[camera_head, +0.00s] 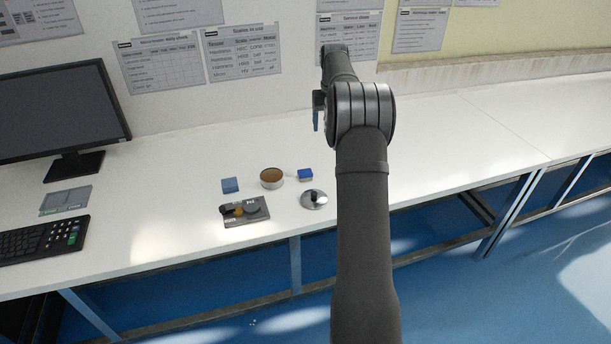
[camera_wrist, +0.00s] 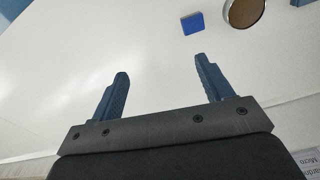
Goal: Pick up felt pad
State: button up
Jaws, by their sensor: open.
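No single thing is clearly marked as the felt pad. A small bright blue square (camera_head: 305,175) lies on the white table to the right of a round dish with a brown top (camera_head: 271,178). A duller blue square (camera_head: 230,185) lies to the left of that dish. In the wrist view the bright blue square (camera_wrist: 193,22) is near the top, beyond my fingertips and apart from them. My gripper (camera_wrist: 161,68) is open and empty, with bare table between its blue fingers. In the head view my gripper (camera_head: 317,118) is above the table's back part, partly hidden by my arm.
A dark plate with small parts (camera_head: 245,211) and a shiny disc with a dark knob (camera_head: 314,200) lie nearer the front edge. A monitor (camera_head: 62,108), a grey tray (camera_head: 66,200) and a keyboard (camera_head: 45,240) are at the left. The table's right side is clear.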

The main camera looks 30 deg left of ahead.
jog(key=s+a+f+n, duration=0.1)
jog(key=s+a+f, duration=0.1)
jog(key=a+f, duration=0.35)
send_over(305, 173)
jog(key=shift+g, duration=0.3)
jog(key=f, duration=1)
jog(key=shift+w+d+f, duration=0.1)
jog(key=shift+d, duration=0.15)
jog(key=shift+a+f, duration=0.2)
jog(key=shift+f, duration=2.5)
jog(key=shift+c, duration=0.4)
jog(key=c, duration=1)
